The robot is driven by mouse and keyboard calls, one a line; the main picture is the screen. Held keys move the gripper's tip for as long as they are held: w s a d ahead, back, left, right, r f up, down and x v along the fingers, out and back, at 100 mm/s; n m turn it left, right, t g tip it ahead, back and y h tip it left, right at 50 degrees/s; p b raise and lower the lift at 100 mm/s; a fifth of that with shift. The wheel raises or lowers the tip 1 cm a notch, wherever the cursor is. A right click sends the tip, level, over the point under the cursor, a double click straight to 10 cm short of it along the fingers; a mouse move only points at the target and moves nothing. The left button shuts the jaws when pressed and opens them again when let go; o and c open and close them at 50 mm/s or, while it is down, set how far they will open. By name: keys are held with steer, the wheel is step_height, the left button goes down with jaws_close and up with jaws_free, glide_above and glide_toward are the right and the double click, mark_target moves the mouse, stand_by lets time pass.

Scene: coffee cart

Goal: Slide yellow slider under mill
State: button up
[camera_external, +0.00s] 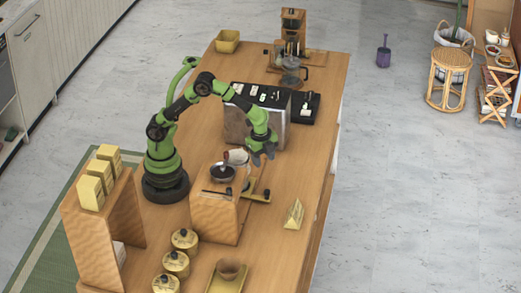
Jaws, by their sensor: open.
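The mill appears to be the wooden box (212,218) with a dark bowl on top, in the middle of the cart. The yellow slider (257,197) is a flat bar low at the mill's right side, with a small dark knob near its right end. Its left part is hidden by the box, so I cannot tell how far under it reaches. My gripper (263,159) is open, points down, and is above and behind the slider, apart from it. A pale cup-like thing (237,157) is just left of my gripper, partly hidden behind the bowl.
A metal-sided machine (240,128) stands behind my gripper. Yellow tins (176,263) and a cup on a yellow tray (216,283) are in front. A yellow wedge-shaped piece (293,214) stands at right. The cart top between it and the slider is clear.

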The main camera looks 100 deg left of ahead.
steer(key=s+r+n+t, duration=0.1)
steer(key=s+r+t, duration=0.1)
steer(key=s+r, duration=0.4)
steer(key=shift+s+a+r+y, duration=0.15)
steer(key=shift+s+r+y, duration=0.2)
steer(key=shift+r, duration=1.55)
